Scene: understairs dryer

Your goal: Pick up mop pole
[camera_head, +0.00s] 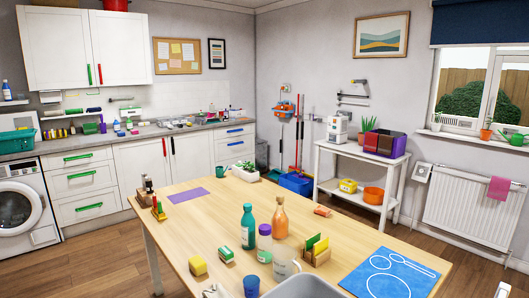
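Two long thin poles stand upright against the back wall near the room's corner. One is a red pole (298,140) and the other is a dark pole (282,148) to its left. Their lower ends come down by a blue bucket (296,183) on the floor. I cannot tell for certain which pole is the mop pole. An orange and blue item (284,110) hangs on the wall at the dark pole's upper end.
A wooden table (330,215) with bottles, sponges and a blue mat (391,273) fills the foreground, between me and the poles. A white shelf table (375,160) stands right of the poles, and counter cabinets (140,165) stand left. Wooden floor (95,255) is clear at left.

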